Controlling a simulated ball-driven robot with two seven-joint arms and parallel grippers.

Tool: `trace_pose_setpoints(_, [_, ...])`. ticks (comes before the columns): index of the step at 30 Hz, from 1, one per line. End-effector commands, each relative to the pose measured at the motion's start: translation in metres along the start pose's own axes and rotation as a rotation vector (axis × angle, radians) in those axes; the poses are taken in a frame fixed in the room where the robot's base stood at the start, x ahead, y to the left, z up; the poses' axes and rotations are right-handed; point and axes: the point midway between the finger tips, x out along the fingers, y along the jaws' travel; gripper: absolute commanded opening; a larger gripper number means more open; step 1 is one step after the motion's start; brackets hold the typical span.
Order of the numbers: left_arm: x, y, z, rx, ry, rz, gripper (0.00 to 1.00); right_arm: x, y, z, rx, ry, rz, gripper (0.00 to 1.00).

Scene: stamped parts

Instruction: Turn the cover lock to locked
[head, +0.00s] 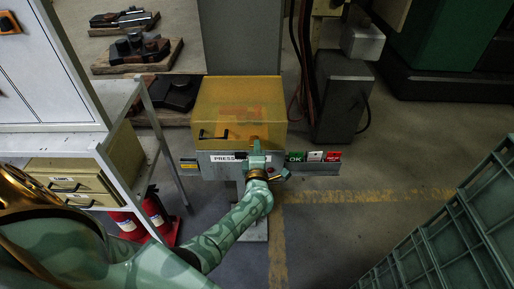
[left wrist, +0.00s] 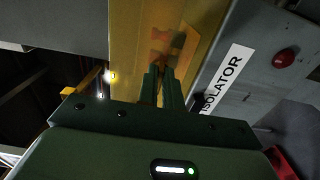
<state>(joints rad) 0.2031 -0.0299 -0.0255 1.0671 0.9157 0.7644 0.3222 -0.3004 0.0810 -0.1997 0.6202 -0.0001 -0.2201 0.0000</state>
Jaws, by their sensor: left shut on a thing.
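A see-through yellow cover (head: 220,92) sits shut over a grey press box; it also shows in the left wrist view (left wrist: 134,25). My left gripper (head: 256,145) is at the cover's lower front edge, right of its middle. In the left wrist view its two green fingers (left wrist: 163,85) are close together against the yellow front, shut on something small. That is where the cover lock would be, but the fingers hide it, and I cannot tell which way it is turned. My right gripper is in neither view.
A white "PRESS ISOLATOR" label (head: 222,157) and a red button (left wrist: 286,57) are on the grey front beside the fingers. A black handle (head: 213,135) is on the cover's left. A shelf frame (head: 112,160) stands left.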

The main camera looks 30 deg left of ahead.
Motion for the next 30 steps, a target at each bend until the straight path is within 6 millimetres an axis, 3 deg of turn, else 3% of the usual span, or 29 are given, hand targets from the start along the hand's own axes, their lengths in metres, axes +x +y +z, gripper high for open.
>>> trace_pose_setpoints(13, [-0.0011, -0.0020, 0.0004, 0.013, -0.002, -0.004, 0.00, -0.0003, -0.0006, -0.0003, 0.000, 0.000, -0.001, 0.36])
trace_pose_setpoints(16, [-0.0010, -0.0019, 0.0004, 0.012, -0.001, -0.004, 0.29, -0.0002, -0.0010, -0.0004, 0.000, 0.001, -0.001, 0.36])
trace_pose_setpoints(30, [-0.0024, -0.0007, 0.0023, 0.010, -0.001, -0.002, 0.29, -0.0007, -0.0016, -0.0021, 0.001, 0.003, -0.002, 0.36])
